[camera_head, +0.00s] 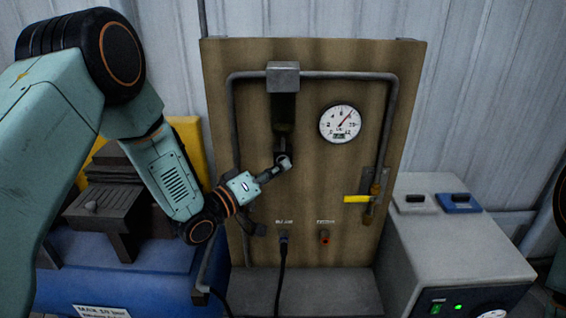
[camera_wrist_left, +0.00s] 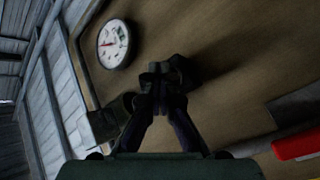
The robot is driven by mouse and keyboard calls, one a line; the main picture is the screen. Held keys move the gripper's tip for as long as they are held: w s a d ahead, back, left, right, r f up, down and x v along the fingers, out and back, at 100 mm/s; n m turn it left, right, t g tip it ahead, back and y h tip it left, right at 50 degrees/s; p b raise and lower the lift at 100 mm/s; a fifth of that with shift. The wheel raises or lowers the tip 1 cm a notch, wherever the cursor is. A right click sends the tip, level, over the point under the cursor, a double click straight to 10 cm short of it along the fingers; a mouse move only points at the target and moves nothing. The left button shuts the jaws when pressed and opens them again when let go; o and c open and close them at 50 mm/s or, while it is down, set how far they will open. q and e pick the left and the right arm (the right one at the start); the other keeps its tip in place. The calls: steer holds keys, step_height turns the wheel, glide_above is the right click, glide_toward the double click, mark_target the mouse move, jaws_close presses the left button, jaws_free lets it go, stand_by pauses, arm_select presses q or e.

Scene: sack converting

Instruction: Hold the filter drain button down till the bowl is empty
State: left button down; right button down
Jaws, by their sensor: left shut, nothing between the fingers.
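The filter hangs from the pipe on the brown panel, with a grey metal head (camera_head: 283,76) and a dark bowl (camera_head: 284,112) below it. I cannot make out any liquid level in the bowl. My left gripper (camera_head: 281,164) is shut and empty, its fingertips at the bowl's lower end, where the drain button would be. The tips cover that spot, so I cannot tell whether they press it. In the left wrist view, the closed fingertips (camera_wrist_left: 160,82) meet or overlap a dark rounded part (camera_wrist_left: 178,70). My right gripper is out of view.
A round gauge (camera_head: 340,123) and a yellow-handled valve (camera_head: 358,199) sit right of the filter. A black cable (camera_head: 282,262) hangs below. A grey box (camera_head: 450,255) stands at right, a blue machine (camera_head: 130,285) at left.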

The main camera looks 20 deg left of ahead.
arm_select(q)
steer(key=shift+s+d, duration=0.25)
steer(key=shift+s, duration=0.55)
steer(key=shift+s+d+p, duration=0.2)
steer(key=shift+s+p, duration=0.05)
steer(key=shift+s, duration=0.55)
steer(key=shift+s+d+p, duration=0.25)
steer(key=shift+s+p, duration=0.05)
steer(key=shift+s, duration=0.5)
steer(key=shift+s+d+p, duration=0.2)
steer(key=shift+s+p, duration=0.05)
steer(key=shift+s, duration=0.55)
